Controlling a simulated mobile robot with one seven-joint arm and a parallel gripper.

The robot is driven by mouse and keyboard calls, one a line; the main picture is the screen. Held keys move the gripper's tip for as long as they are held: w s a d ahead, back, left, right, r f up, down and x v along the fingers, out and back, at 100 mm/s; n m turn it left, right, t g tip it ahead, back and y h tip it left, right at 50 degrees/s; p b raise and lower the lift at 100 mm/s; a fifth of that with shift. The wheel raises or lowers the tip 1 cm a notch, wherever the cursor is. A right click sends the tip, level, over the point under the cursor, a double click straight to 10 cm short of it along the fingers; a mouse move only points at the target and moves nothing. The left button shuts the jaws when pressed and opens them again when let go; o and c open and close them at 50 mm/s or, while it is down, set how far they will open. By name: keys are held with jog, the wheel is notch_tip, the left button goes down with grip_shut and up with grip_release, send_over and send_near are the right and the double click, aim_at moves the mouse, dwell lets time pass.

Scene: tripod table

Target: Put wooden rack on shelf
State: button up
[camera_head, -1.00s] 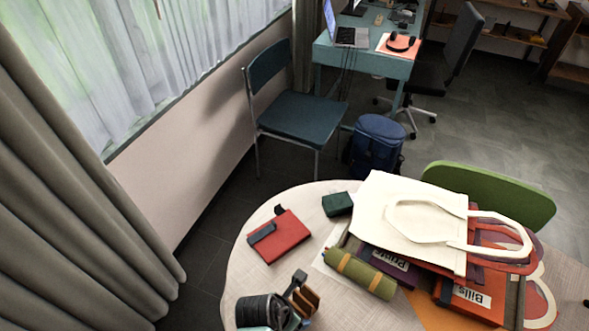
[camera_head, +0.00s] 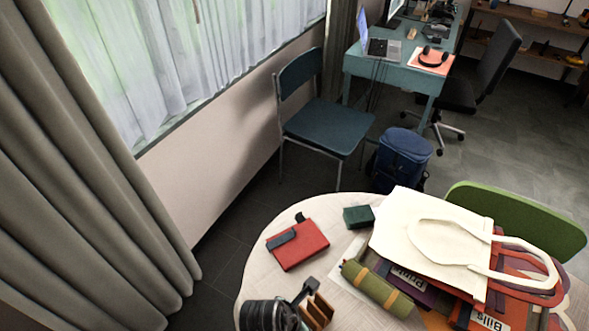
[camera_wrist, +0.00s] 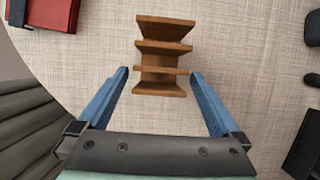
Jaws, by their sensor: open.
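The wooden rack (camera_wrist: 162,47), brown with several flat slats, sits on the round table (camera_head: 262,262). In the wrist view it is ahead of my gripper (camera_wrist: 160,75), and its near end lies between the two blue fingertips, with a gap on each side. My gripper is open and holds nothing.
A red notebook (camera_head: 299,247), green box (camera_head: 358,216), olive roll (camera_head: 376,289) and cream tote bag (camera_head: 430,235) lie on the table. A green chair (camera_head: 530,215), blue backpack (camera_head: 402,160), teal chair (camera_head: 322,131) and desk (camera_head: 385,70) stand beyond. Open floor (camera_head: 520,140) lies at the right.

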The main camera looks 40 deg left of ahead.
jog(key=v, duration=0.8)
jog(key=shift+p, duration=0.4)
